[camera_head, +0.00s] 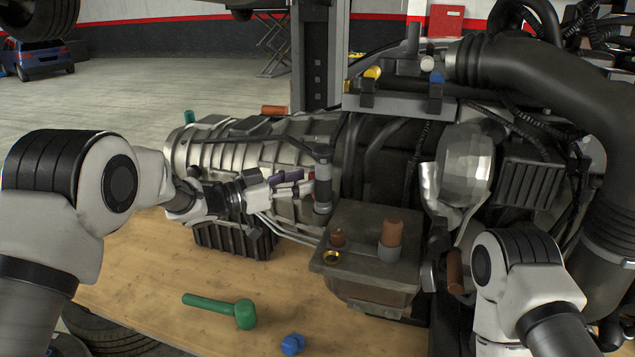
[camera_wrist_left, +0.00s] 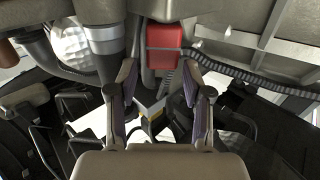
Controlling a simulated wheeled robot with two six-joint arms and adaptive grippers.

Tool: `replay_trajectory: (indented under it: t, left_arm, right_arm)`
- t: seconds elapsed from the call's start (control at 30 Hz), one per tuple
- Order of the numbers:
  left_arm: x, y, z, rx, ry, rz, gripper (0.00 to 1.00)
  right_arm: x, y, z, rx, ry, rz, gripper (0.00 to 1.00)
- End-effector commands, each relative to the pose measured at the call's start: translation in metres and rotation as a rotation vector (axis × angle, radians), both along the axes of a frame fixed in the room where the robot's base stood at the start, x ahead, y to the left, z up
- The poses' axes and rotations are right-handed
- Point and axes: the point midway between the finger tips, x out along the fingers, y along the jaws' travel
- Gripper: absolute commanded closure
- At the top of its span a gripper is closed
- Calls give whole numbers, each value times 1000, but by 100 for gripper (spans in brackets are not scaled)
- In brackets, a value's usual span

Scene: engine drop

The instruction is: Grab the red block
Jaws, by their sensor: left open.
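The red block (camera_wrist_left: 165,46) shows in the left wrist view just beyond my fingertips, against the engine. My left gripper (camera_head: 290,183) reaches in from the left along the ribbed grey housing. Its two purple-padded fingers, also seen in the left wrist view (camera_wrist_left: 160,80), are apart with nothing between them. The block lies ahead of the fingers. My right gripper is not in view.
A green hammer (camera_head: 225,309) and a blue piece (camera_head: 292,344) lie on the wooden table (camera_head: 135,270). The engine (camera_head: 375,235) and its black hoses (camera_head: 535,75) crowd the right side. The wood around the hammer is clear.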

Motion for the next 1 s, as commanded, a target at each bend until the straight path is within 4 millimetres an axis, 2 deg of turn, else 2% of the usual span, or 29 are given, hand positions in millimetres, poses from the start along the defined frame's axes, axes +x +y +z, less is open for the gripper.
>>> replay_trajectory:
  t: [0.03, 0.17, 0.4, 0.47, 0.53, 0.57, 0.87, 1.0]
  left_arm:
    - [4, -10, -2, 2, -1, -3, 50]
    - [14, -28, -1, 1, 0, -1, 50]
    - [17, -31, 0, 0, 1, 1, 50]
    - [17, -31, 0, 0, 1, 1, 68]
    - [17, -31, -1, 0, 1, 2, 93]
    - [17, -31, -1, 0, 1, 2, 100]
    - [17, -31, 2, 1, 0, 2, 100]
    - [17, -31, 27, 0, 0, 2, 100]
  right_arm:
    - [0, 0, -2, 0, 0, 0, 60]
    - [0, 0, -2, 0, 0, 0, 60]
    - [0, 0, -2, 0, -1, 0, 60]
    - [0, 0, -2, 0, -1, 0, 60]
    - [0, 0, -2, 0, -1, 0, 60]
    - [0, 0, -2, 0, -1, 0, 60]
    - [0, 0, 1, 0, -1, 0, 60]
    - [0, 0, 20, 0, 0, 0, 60]
